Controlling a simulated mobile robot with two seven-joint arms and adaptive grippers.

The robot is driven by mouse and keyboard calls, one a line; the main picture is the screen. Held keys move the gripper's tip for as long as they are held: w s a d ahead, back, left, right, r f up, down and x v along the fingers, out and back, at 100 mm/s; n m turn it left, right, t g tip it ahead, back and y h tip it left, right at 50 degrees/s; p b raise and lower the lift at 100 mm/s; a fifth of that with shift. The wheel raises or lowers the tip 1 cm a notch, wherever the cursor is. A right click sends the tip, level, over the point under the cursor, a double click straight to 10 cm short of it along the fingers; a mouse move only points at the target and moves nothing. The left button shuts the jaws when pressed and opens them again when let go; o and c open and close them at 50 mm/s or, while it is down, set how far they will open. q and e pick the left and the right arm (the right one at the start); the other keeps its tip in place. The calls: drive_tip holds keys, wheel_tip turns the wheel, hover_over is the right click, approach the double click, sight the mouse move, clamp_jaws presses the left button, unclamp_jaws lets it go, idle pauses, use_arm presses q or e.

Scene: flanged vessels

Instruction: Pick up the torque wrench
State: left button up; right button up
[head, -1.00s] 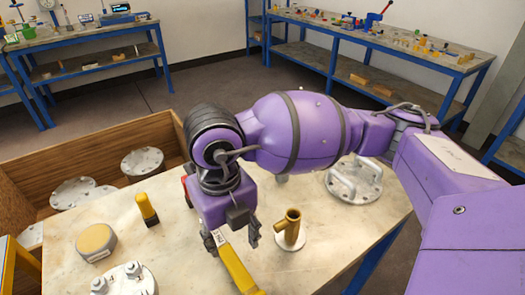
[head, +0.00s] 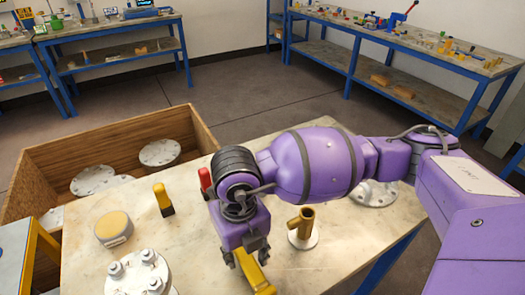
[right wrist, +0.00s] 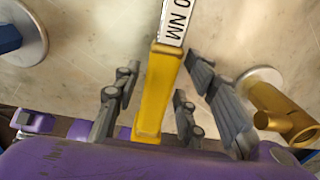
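The torque wrench shows in the head view as a yellow bar (head: 258,279) on the near part of the stone-topped table (head: 190,235). In the right wrist view its yellow handle (right wrist: 157,90) runs up the middle, with a white "NM" label at its top end. My right gripper (head: 247,258) is low over the wrench, seen from behind. In the right wrist view the right gripper's fingers (right wrist: 163,72) stand on both sides of the handle, with gaps showing, so it is open. My left gripper is not in view.
A brass fitting (head: 302,225) on a round base stands close right of the gripper. A bolted flange (head: 138,277), a yellow-topped round block (head: 113,229) and a yellow-and-black piece (head: 163,199) lie left. A wooden crate (head: 110,145) holds several flanges.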

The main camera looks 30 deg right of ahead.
drive_tip(key=shift+w, duration=0.1)
clamp_jaws()
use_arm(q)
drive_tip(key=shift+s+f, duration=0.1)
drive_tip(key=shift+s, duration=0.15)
use_arm(e)
drive_tip(key=shift+r, duration=0.1)
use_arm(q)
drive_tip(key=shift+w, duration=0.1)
use_arm(e)
drive_tip(key=shift+r, duration=0.1)
